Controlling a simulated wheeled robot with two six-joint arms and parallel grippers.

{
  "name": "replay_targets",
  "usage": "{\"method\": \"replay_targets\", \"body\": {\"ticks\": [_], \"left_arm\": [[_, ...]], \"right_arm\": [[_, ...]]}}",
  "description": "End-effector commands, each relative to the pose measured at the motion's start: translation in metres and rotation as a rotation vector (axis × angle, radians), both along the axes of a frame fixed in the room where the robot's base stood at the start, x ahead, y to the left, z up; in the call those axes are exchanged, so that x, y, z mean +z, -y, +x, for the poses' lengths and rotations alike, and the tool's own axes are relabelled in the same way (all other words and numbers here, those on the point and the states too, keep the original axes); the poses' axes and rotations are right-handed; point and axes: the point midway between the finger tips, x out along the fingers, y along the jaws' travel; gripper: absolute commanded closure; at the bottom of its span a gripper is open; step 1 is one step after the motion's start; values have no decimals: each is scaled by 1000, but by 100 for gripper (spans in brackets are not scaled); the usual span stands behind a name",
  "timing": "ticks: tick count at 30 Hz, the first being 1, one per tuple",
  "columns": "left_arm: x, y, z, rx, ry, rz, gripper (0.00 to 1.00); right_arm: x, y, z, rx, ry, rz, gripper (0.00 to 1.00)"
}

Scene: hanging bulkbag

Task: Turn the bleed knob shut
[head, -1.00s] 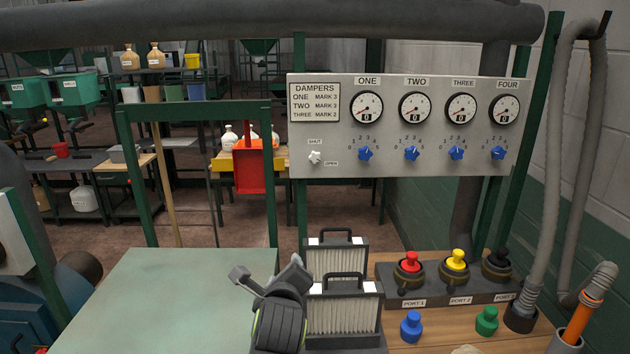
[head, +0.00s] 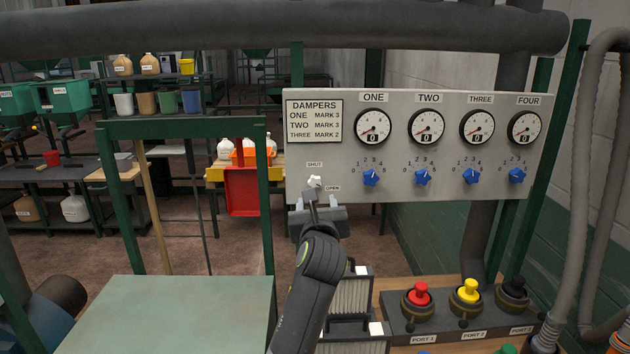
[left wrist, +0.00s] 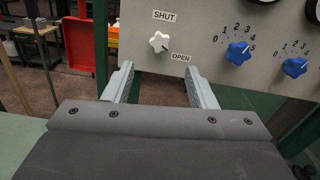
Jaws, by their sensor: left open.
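The bleed knob (head: 314,182) is a small white star-shaped knob at the lower left of the grey panel (head: 395,140). It sits between the SHUT label above and the OPEN label at lower right. It also shows in the left wrist view (left wrist: 159,41), apart from the fingers, with a small dark mark at its lower right, toward OPEN. My left gripper (head: 318,212) is open and empty just below the knob in the head view. In the left wrist view its two fingers (left wrist: 158,82) point toward the panel, spread below and to either side of the knob. My right gripper is not in view.
Blue damper knobs (head: 371,178) sit to the right of the bleed knob, under several gauges (head: 373,126). Below are filters (head: 350,297) and a port block with a red plug (head: 419,294). A pale green table (head: 170,315) lies at lower left. A green post frame stands left.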

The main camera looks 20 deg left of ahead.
Motion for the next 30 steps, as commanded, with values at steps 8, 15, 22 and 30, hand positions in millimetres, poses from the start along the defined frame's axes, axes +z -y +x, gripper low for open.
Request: {"method": "replay_targets", "body": {"ticks": [8,15,22,30], "left_arm": [[2,-15,41,0,-1,2,49],[2,-26,72,1,-1,2,49],[1,-33,93,0,0,-1,49],[0,-37,103,-1,1,-2,49]], "right_arm": [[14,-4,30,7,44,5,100],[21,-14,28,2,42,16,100],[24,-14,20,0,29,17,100],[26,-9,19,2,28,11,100]]}}
